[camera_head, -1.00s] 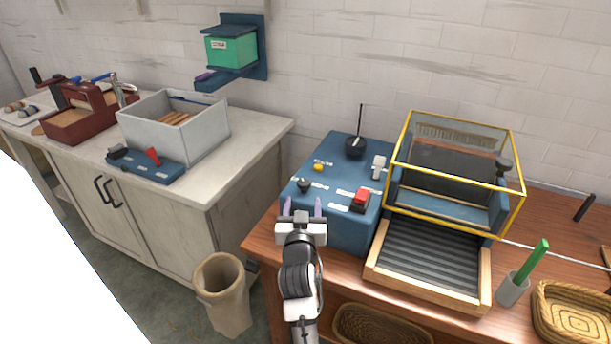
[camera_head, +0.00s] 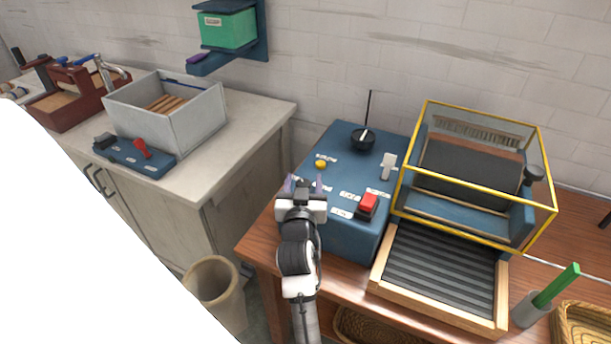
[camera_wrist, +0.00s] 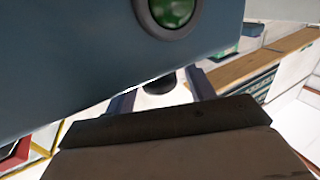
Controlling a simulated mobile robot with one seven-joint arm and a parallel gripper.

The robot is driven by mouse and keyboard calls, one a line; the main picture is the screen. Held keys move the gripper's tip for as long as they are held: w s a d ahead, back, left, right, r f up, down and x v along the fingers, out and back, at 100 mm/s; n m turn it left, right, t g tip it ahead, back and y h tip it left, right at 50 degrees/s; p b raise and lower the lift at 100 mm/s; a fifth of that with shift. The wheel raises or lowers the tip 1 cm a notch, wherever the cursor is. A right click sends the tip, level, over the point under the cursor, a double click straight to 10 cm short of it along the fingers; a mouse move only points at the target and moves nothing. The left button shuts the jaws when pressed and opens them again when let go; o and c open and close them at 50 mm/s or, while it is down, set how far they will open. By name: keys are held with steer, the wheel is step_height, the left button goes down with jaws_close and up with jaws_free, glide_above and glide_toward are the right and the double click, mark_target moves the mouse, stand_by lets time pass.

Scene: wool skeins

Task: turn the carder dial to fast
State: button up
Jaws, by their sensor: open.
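The carder's blue control box (camera_head: 352,232) stands on the wooden bench. A black round knob (camera_head: 363,140) with a white pointer sits at its back; I cannot tell whether this is the speed dial. The labels are too small to read. My gripper (camera_head: 304,184) is over the box's front left part and hides a small dark knob there. In the wrist view my gripper (camera_wrist: 160,88) has its fingers apart, with a dark round piece on white between or beyond them. A green round button (camera_wrist: 172,10) shows on a blue face close to the camera.
The box also carries a yellow button (camera_head: 321,163), a red switch (camera_head: 367,205) and a pale lever (camera_head: 388,166). A thin upright rod stands by the black knob. The yellow-framed guard (camera_head: 478,239) and ridged tray (camera_head: 440,272) are right. A bin (camera_head: 214,290) stands on the floor left.

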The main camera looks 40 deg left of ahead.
steer(key=c, duration=0.9)
steer(key=shift+c, duration=0.2)
